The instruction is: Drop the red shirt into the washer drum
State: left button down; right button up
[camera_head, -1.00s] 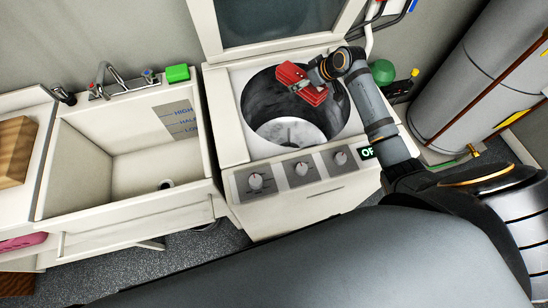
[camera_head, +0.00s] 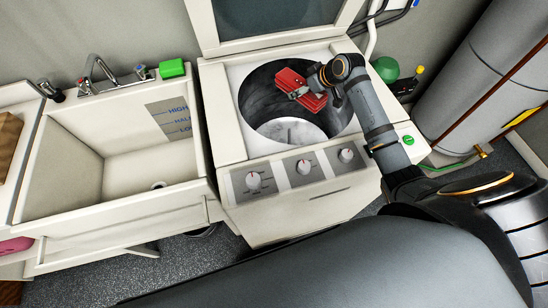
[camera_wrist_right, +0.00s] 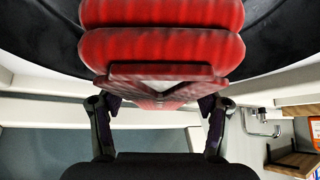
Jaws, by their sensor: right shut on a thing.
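The red shirt (camera_head: 292,80), a folded bundle, is over the open washer drum (camera_head: 255,95) in the head view. My right gripper (camera_head: 306,91) is shut on the shirt and holds it within the outline of the drum mouth; its exact height is hard to tell. In the right wrist view the shirt (camera_wrist_right: 160,45) fills the top middle, between the fingers of my right gripper (camera_wrist_right: 160,100), with the dark drum behind it. The washer lid stands open at the back. My left gripper is not in view.
A utility sink (camera_head: 120,175) stands left of the washer (camera_head: 300,205), with a green block (camera_head: 172,68) on its rim. Washer knobs face the front. A grey tank (camera_head: 485,75) and a green round object (camera_head: 385,68) stand to the right.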

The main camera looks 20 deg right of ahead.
jog(key=o, duration=1.4)
jog(key=shift+c, duration=0.2)
jog(key=v, duration=1.1)
jog(key=shift+s+r, duration=0.35)
jog(key=shift+r, duration=0.05)
jog(key=shift+d, duration=0.1)
